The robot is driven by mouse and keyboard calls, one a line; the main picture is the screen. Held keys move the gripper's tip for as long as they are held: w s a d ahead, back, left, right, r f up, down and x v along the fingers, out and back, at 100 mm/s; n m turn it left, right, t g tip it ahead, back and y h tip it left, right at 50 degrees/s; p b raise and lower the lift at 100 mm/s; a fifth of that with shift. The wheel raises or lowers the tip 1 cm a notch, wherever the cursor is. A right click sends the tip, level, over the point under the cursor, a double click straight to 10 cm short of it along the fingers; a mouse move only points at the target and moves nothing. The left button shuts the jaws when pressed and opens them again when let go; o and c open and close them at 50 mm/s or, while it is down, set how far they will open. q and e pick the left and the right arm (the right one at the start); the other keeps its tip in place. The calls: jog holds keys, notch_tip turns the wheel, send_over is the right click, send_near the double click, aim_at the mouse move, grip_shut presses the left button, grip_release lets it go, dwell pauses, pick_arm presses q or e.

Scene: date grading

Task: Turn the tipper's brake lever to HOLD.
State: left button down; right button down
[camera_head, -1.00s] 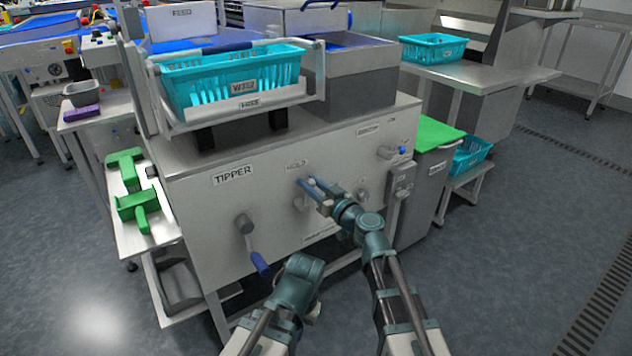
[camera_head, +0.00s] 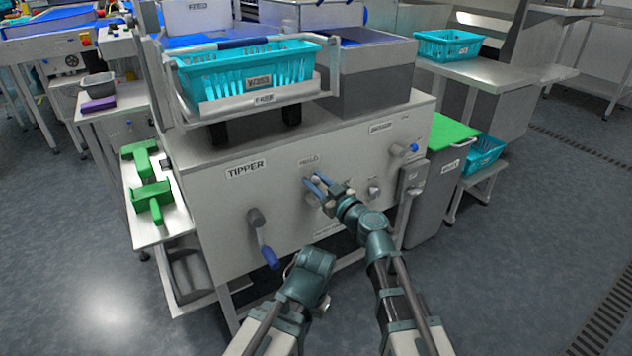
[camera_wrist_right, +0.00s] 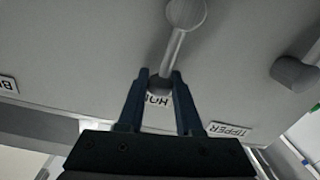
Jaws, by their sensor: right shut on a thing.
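The tipper's brake lever (camera_wrist_right: 172,48) shows in the right wrist view as a pale rod running from a round hub (camera_wrist_right: 186,13) to a knob. The knob end lies between the fingers of my right gripper (camera_wrist_right: 160,84), which is shut on it. The HOLD label (camera_wrist_right: 157,99) is just behind the knob, partly hidden by the fingers, so the lever points toward it. In the head view my right gripper (camera_head: 322,182) is at the panel just below the HOLD label (camera_head: 309,160) and covers much of the lever. My left gripper is not seen; only part of that arm shows.
A crank with a blue handle (camera_head: 269,257) hangs on the panel left of the lever. A small knob (camera_head: 375,190) and a blue-tipped control (camera_head: 411,148) are to the right. A teal crate (camera_head: 235,80) sits on the tipper's cradle above. Open floor lies right.

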jog(key=shift+s, duration=0.15)
jog(key=c, duration=0.6)
grip_release()
